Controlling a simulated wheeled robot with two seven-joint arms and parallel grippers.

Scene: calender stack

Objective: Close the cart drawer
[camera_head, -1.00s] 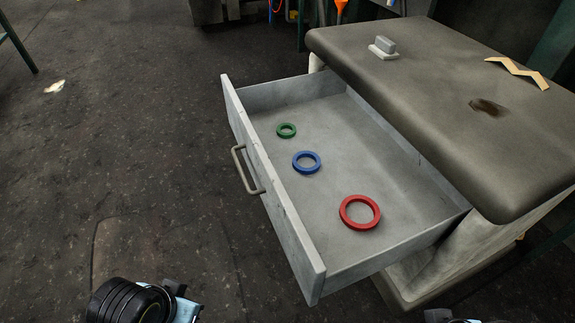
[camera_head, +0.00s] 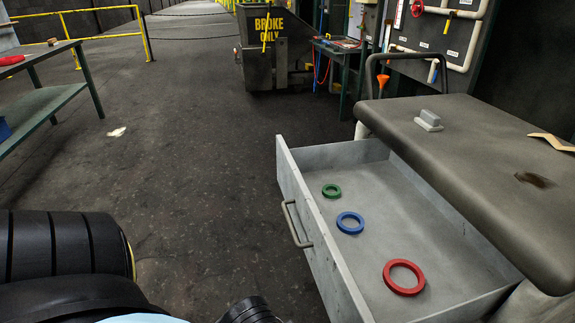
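The cart drawer (camera_head: 308,220) stands pulled out of the cart (camera_head: 470,140), to the left of the cart's dark top. Its grey bar handle (camera_head: 295,226) is on the drawer's left-facing front. A green ring (camera_head: 331,191), a blue ring (camera_head: 350,223) and a red ring (camera_head: 404,277) lie apart on the drawer floor. A large black ribbed part of my arm fills the lower left, and a smaller black part shows at the bottom edge, left of the drawer. No gripper fingers show, and nothing of mine visibly touches the drawer or handle.
A grey block (camera_head: 429,119) and a bent tan strip (camera_head: 553,142) lie on the cart top. A green-legged table (camera_head: 60,92) stands at the left. A dark bin marked "BROKE ONLY" (camera_head: 272,50) stands at the back.

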